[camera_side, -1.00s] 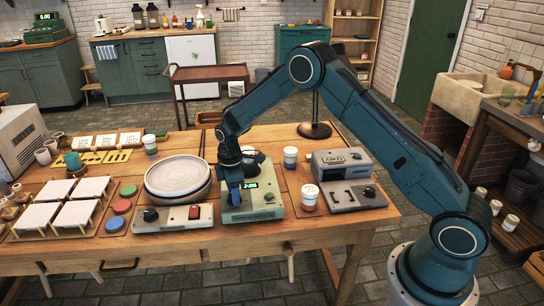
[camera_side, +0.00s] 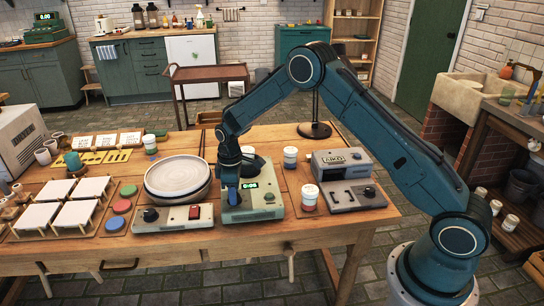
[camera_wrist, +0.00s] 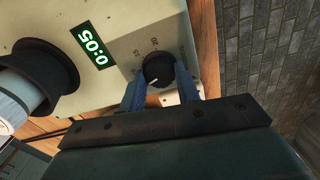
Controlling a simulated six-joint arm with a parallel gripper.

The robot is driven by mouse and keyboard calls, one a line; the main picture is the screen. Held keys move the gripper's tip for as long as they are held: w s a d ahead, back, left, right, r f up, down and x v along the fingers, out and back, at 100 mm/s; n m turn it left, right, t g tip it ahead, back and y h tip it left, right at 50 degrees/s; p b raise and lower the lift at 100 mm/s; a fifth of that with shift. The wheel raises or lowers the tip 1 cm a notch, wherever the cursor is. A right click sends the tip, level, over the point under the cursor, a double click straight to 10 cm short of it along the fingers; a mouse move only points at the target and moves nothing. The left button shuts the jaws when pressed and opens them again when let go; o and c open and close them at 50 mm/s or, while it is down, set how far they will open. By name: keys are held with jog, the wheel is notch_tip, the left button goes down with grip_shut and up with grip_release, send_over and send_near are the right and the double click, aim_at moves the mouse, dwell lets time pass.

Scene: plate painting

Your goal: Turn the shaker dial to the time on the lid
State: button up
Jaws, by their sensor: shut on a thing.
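The shaker (camera_side: 264,208) is a pale green-grey box at the front middle of the table. Its green display (camera_wrist: 92,47) reads 0:05 in the wrist view. The black dial (camera_wrist: 158,69) sits on its panel with printed numbers around it; a white mark shows on the dial's lower-left part. My gripper (camera_wrist: 160,88) is shut on the dial, one blue finger on each side. In the side view my gripper (camera_side: 232,198) hides the dial. A black cup (camera_wrist: 40,72) on the shaker holds a white jar (camera_wrist: 14,108). The writing on its lid cannot be read.
A turntable (camera_side: 178,178) and a control box with a red switch (camera_side: 195,212) stand left of the shaker. Jars (camera_side: 309,198) and a grey machine (camera_side: 342,164) stand to its right. The table's front edge is close.

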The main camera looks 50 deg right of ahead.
jog(key=m, duration=0.7)
jog(key=shift+r, duration=0.1)
jog(key=m, duration=0.7)
dwell(0.4)
jog(key=o, duration=1)
notch_tip(320, 180, up, 14)
jog(key=shift+f, duration=0.1)
